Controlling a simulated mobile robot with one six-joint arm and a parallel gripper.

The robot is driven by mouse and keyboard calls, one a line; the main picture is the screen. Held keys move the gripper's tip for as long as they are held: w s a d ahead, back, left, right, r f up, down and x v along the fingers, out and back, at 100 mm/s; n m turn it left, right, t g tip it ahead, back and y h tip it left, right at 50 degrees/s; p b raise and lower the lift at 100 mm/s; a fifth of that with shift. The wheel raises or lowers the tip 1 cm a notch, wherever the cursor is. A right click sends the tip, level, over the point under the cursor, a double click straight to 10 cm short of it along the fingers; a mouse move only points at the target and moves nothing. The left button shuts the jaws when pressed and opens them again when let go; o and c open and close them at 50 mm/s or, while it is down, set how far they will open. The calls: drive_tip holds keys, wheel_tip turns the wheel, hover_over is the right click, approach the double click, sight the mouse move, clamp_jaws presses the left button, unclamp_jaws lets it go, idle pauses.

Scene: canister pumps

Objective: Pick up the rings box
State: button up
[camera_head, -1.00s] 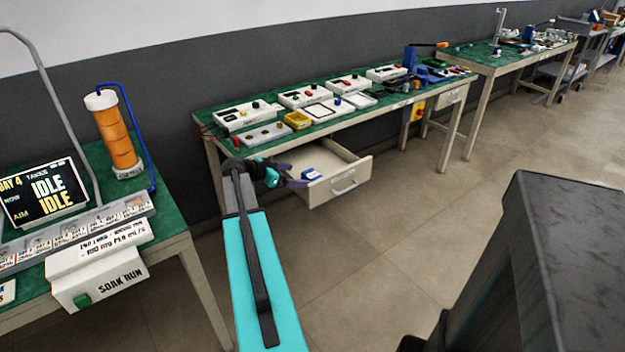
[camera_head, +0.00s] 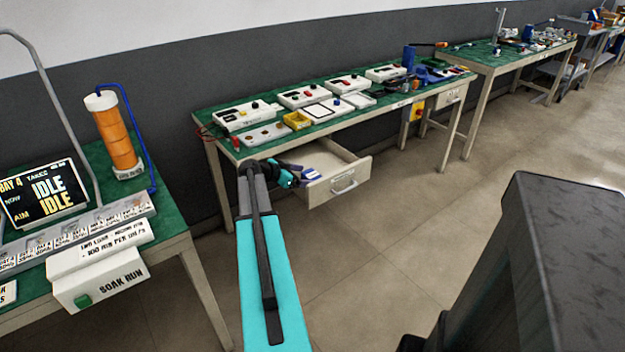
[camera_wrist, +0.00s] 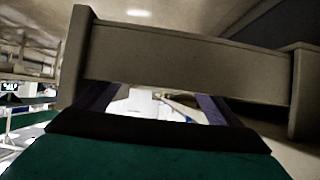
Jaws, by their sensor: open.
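A small blue-and-white box (camera_head: 312,174), likely the rings box, shows in the open drawer (camera_head: 345,184) under the middle bench; its label is too small to read. My gripper (camera_head: 303,176) is at the drawer, with its dark purple fingers open and right beside the box, partly covering it. I cannot tell whether they touch it or straddle it. In the wrist view, the two open fingers (camera_wrist: 155,104) point toward a beige panel. Pale shapes show between them, and I cannot identify the box there.
The green bench top (camera_head: 271,146) above the drawer carries several white control units and a yellow tray (camera_head: 296,120). A bench with a display (camera_head: 42,193) and an orange column (camera_head: 117,135) stands at left.

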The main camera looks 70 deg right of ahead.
sight(312, 175)
drive_tip(key=shift+x, duration=1.95)
drive_tip(key=c, duration=1.2)
drive_tip(key=shift+o, duration=0.2)
drive_tip(key=shift+r, duration=0.15)
drive_tip(key=shift+r, duration=4.95)
